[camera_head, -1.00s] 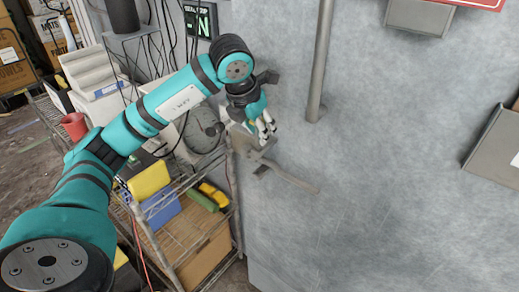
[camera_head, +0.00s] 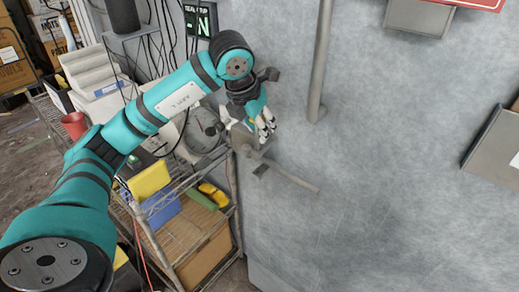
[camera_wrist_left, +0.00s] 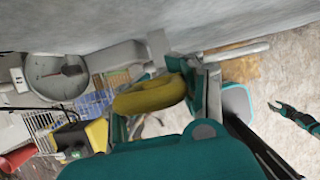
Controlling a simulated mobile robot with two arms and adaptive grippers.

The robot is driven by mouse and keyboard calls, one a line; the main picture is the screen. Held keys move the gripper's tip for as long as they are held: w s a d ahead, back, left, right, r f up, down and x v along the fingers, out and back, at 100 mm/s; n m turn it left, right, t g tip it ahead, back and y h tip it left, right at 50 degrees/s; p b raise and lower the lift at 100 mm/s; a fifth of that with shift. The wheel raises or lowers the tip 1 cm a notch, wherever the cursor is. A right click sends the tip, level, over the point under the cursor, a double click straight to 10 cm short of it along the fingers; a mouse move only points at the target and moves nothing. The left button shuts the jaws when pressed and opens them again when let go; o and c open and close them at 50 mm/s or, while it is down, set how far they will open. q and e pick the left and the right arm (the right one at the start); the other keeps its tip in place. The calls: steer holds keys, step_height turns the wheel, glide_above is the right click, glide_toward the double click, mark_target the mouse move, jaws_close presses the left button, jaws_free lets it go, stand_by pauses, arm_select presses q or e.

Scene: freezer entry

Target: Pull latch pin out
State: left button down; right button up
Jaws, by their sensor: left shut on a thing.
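The latch (camera_head: 244,141) is a grey metal piece at the left edge of the grey wall, with a long lever (camera_head: 292,179) slanting down to the right. My left gripper (camera_head: 265,128) is at the latch, just above the lever. In the left wrist view a thick yellow ring (camera_wrist_left: 150,96), apparently the latch pin's pull, lies between the fingers of my left gripper (camera_wrist_left: 172,100), which is shut on it. The pin's shaft is hidden. A small teal and black part at the right of the left wrist view seems to be my right gripper (camera_wrist_left: 288,110); its fingers are too small to judge.
A wire rack (camera_head: 170,235) with yellow and blue items stands left of the latch. A round dial (camera_head: 203,130) is behind my left arm. A vertical pipe (camera_head: 320,60) runs down the wall above right. The wall below the lever is clear.

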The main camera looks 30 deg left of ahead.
arm_select(q)
steer(key=shift+r+p, duration=0.45)
steer(key=shift+r, duration=0.8)
stand_by(1.6)
steer(key=shift+r+p, duration=0.3)
steer(key=shift+r, duration=0.1)
stand_by(0.4)
steer(key=shift+r+p, duration=1.9)
steer(key=shift+r, duration=0.75)
steer(key=shift+r+p, duration=0.9)
steer(key=shift+r, duration=0.35)
steer(key=shift+r+p, duration=0.5)
steer(key=shift+r, duration=0.75)
steer(key=shift+s, duration=0.1)
steer(key=s+b, duration=0.3)
steer(key=s, duration=0.4)
steer(key=shift+s+a, duration=0.35)
steer(key=shift+s, duration=0.05)
